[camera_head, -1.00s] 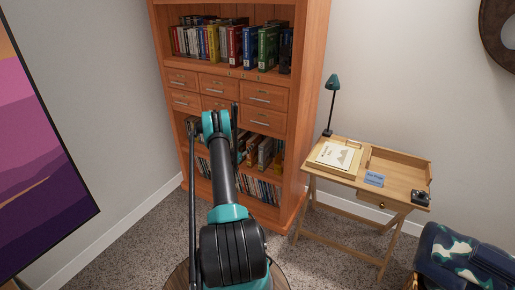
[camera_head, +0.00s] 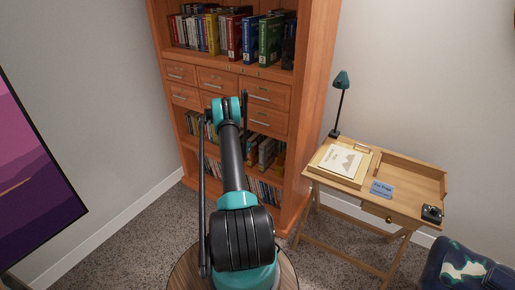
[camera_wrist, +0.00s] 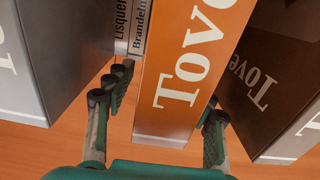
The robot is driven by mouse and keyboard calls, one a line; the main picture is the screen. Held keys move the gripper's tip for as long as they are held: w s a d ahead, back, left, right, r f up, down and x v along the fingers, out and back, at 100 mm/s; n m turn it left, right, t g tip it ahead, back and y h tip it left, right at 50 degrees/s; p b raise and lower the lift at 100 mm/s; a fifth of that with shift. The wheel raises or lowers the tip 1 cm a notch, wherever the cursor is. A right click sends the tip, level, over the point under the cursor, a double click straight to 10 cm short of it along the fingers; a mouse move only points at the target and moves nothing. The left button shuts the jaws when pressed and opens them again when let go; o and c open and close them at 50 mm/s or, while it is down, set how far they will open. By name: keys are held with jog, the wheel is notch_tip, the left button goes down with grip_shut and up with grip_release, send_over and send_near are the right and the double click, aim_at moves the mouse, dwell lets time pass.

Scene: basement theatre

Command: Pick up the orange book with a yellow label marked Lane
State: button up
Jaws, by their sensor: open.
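In the wrist view an orange book (camera_wrist: 180,70) with large white letters reading "Tove" stands in the middle. No yellow label and no word "Lane" can be read on it. My gripper (camera_wrist: 164,101) is open and empty, with its fingers to the left and right of the lower end of this spine. I cannot tell whether they touch it. In the head view my gripper is hidden behind my arm, in front of the bookcase (camera_head: 311,110). No book marked Lane can be made out in either view.
A dark brown "Tove" book (camera_wrist: 265,75) stands close right of the orange one. A large grey book (camera_wrist: 70,50) and thin white books (camera_wrist: 138,30) stand left. A wooden desk (camera_head: 405,207) with a lamp (camera_head: 338,105) stands right of the bookcase.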

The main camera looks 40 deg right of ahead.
jog(key=shift+c, duration=0.3)
grip_shut()
jog(key=shift+r, duration=0.2)
dwell(0.4)
